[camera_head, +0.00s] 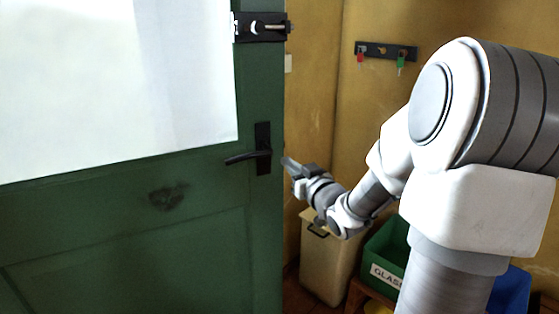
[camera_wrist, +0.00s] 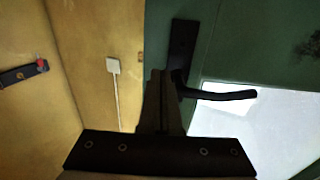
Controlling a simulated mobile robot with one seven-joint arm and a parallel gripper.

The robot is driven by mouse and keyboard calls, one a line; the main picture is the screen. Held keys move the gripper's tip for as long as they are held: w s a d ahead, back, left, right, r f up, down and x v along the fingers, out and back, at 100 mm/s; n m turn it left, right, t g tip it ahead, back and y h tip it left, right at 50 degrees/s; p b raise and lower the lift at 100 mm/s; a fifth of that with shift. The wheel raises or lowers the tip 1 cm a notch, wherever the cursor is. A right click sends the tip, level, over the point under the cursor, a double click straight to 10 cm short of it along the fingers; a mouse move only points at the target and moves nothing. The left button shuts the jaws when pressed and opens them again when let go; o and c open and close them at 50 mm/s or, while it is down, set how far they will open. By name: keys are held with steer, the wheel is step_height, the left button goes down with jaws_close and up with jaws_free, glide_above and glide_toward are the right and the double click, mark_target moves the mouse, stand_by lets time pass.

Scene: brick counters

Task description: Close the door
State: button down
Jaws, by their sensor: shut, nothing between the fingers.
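The green door (camera_head: 130,235) with a bright pane fills the left of the head view. Its right edge stands in front of the yellow walls, which show past it. A black lever handle (camera_head: 250,155) sits near that edge, with a black bolt latch (camera_head: 262,27) above. My gripper (camera_head: 287,162) is shut and empty, just right of the door's edge at about handle height. In the wrist view the handle (camera_wrist: 225,95) is right of my shut fingers (camera_wrist: 160,75), and the green door (camera_wrist: 270,40) lies behind it. I cannot tell whether the fingers touch the door.
A key rack (camera_head: 385,51) with a red and a green key hangs on the yellow wall. A cream bin (camera_head: 325,265) and a green box labelled glass (camera_head: 385,262) stand below my arm. A white wall switch (camera_wrist: 113,66) shows left of the fingers.

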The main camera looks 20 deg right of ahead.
mark_target(275, 151)
steer(key=shift+w+b, duration=0.6)
steer(key=shift+w, duration=2.15)
